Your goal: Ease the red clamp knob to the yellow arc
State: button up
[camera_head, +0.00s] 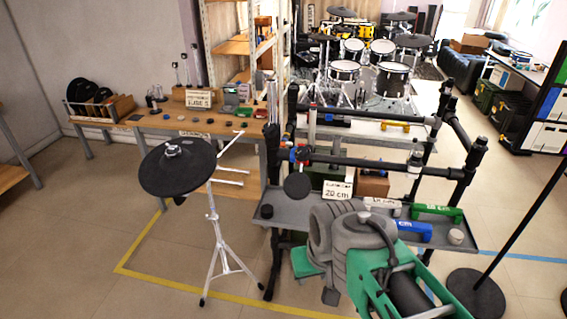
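A small red part that looks like the clamp knob (303,153) sits on the black rack at picture centre, close to a blue part (292,155). It is too small to tell its angle. I cannot make out a yellow arc beside it. My grey and green arm (362,236) fills the lower middle right, in front of the rack's tray. I cannot make out gripper fingers on it. No part of my arm visibly touches the red part.
The grey tray (290,209) holds a "20 cm" card (338,190), green and blue handles and small pieces. A black drum pad (178,167) on a tripod stands left. A round-based pole (475,292) stands right.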

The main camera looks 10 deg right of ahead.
aim_at(302, 151)
jog(key=u, duration=0.35)
jog(key=k, duration=0.85)
jog(key=u, duration=0.65)
jog(key=i, duration=1.05)
jog(key=z, duration=0.6)
jog(key=i, duration=0.8)
jog(key=z, duration=0.05)
